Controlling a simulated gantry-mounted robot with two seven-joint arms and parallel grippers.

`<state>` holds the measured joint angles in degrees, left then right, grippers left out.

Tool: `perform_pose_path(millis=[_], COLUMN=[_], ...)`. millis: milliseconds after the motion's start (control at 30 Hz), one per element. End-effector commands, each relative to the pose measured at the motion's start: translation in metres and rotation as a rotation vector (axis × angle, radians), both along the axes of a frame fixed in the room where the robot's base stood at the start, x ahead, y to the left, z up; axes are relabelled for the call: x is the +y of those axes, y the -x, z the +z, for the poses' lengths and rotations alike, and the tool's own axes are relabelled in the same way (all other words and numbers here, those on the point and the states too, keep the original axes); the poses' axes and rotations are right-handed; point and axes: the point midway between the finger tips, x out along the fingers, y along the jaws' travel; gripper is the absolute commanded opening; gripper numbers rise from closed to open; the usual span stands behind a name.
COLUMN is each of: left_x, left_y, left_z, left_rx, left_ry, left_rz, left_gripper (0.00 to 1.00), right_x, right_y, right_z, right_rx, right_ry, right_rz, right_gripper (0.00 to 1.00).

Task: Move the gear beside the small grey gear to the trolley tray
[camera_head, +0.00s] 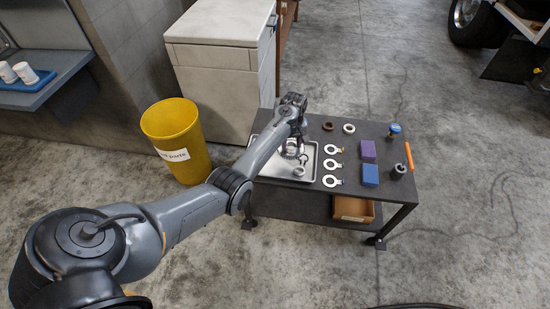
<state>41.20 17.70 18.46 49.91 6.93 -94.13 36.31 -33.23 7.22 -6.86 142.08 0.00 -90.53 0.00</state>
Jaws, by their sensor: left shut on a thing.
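The metal trolley tray (311,175) lies on the left part of the dark trolley top. A small grey ring-shaped part (299,171), perhaps the small grey gear, lies in it. My left arm reaches in from the left over the tray. My left gripper (303,158) points down over the tray and is shut on a small part, probably a gear; it is too small and too covered by my wrist to make out. I cannot tell whether the held part touches the tray. My right gripper is out of view.
On the trolley top (311,205) are a brown ring (328,126), a pale ring (348,128), several tabbed rings (333,165), a purple block (368,149), a blue block (370,175) and an orange-handled tool (409,157). A yellow bin (175,135) stands to the left.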

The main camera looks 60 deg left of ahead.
Motion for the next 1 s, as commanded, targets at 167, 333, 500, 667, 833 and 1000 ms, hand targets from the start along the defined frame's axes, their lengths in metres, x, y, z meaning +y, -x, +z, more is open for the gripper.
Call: perform_pose_path(millis=[167, 333, 500, 667, 833, 1000], left_x=[0.014, 0.039, 0.065, 0.084, 0.093, 0.095], left_y=[0.004, 0.022, 0.040, 0.053, 0.060, 0.061], left_z=[-0.007, -0.026, -0.045, -0.058, -0.063, -0.067], left_rx=[-0.002, -0.001, -0.002, -0.002, -0.002, -0.002], left_ry=[-0.001, -0.002, -0.002, -0.001, -0.001, -0.001], left_rz=[0.002, 0.004, 0.002, 0.002, 0.000, 0.000], left_gripper=[0.00, 0.00, 0.00, 0.00, 0.00, 0.00], right_x=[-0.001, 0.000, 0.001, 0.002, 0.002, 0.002], right_y=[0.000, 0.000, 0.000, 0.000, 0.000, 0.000], right_z=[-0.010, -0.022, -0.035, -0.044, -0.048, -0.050], right_rx=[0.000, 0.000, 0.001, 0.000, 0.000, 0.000], right_ry=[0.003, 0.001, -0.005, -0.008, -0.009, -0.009], right_rz=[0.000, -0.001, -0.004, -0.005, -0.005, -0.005], right_gripper=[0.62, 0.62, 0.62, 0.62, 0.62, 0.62])
